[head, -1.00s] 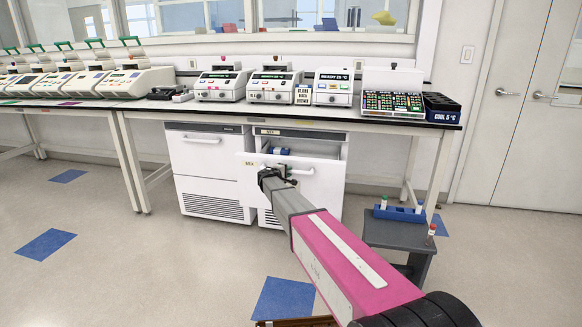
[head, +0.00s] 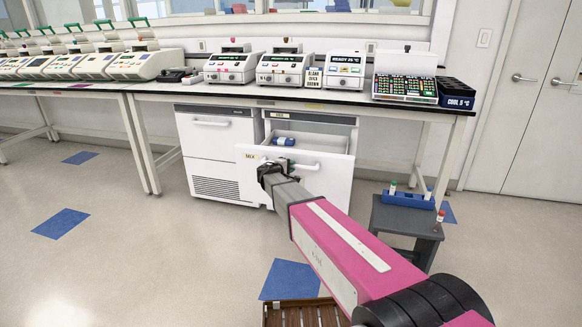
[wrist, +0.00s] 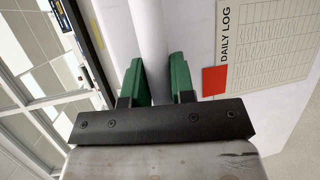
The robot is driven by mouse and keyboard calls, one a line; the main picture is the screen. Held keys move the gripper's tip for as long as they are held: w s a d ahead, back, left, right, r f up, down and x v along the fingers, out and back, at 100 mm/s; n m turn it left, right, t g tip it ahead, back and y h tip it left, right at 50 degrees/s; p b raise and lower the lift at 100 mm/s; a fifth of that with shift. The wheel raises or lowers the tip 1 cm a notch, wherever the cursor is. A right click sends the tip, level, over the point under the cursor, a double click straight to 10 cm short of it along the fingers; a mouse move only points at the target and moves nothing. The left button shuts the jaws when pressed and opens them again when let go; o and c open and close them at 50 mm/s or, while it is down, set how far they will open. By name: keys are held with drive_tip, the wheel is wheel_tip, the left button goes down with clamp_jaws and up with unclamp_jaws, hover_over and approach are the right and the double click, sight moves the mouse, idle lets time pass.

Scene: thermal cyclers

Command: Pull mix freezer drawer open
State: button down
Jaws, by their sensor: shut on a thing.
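The mix freezer drawer (head: 322,174) is the white pull-out front of the right-hand under-bench freezer, and it stands partly open. A blue item (head: 284,141) lies inside it. My gripper (head: 268,168) is at the drawer front, shut on its horizontal white handle (head: 306,166). In the wrist view, the green fingers of my gripper (wrist: 158,80) sit on either side of the white handle bar (wrist: 148,35). A "DAILY LOG" sheet (wrist: 265,45) with a red patch shows on the white surface beside it.
A closed white freezer (head: 218,155) stands to the left. A grey step stool (head: 405,222) with a blue tube rack (head: 408,200) stands right of the drawer. Thermal cyclers (head: 284,70) line the bench above. A brown slatted item (head: 300,313) lies on the floor in front.

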drive_tip(key=c, duration=1)
unclamp_jaws()
drive_tip(key=v, duration=1.1)
drive_tip(key=shift+w, duration=0.1)
drive_tip(key=s+d+f+m+g+y, duration=0.1)
drive_tip(key=s+d+f+m+g, duration=0.15)
drive_tip(key=s+d, duration=0.2)
drive_tip(key=s+d+f+m+g, duration=0.1)
drive_tip(key=s+d+f+g, duration=0.15)
drive_tip(key=d, duration=0.35)
drive_tip(key=s+d+f+m+g+y, duration=0.2)
drive_tip(key=s+d+f+y, duration=0.1)
drive_tip(key=s, duration=0.4)
drive_tip(key=s+d+f+m+g+y, duration=0.2)
drive_tip(key=s+d+y, duration=0.1)
drive_tip(key=s, duration=0.5)
drive_tip(key=s+d+f+m+g+y, duration=0.3)
drive_tip(key=s, duration=0.4)
drive_tip(key=shift+s+f, duration=0.15)
drive_tip(key=shift+f, duration=0.2)
